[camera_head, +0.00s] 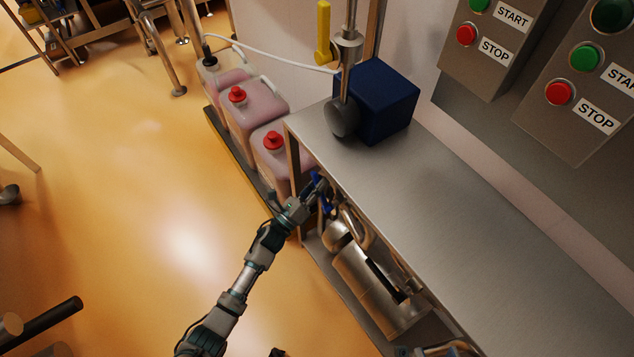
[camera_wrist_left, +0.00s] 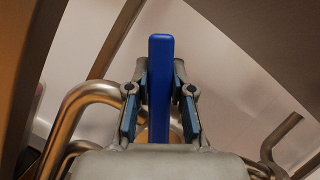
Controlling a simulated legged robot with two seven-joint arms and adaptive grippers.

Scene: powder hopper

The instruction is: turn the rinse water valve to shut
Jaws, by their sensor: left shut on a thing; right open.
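A blue valve lever (camera_head: 326,204), which I take to be the rinse water valve's, sits under the steel bench top, at the open end of the bench by metal pipework. My left gripper (camera_head: 318,187) reaches in from the lower left and is at the lever. In the left wrist view the flat blue lever (camera_wrist_left: 161,58) stands upright in the picture between the two fingers of my left gripper (camera_wrist_left: 161,100). The gripper is shut on it. The lever's lower end and the valve body are hidden behind the gripper. My right gripper cannot be made out in either view.
The steel bench top (camera_head: 470,200) overhangs the lever. Bent pipes (camera_wrist_left: 85,95) run close on the left. A metal cylinder (camera_head: 375,290) lies below the bench. Pink canisters (camera_head: 250,108) stand beyond the bench's end. A yellow handle (camera_head: 323,30) stands above.

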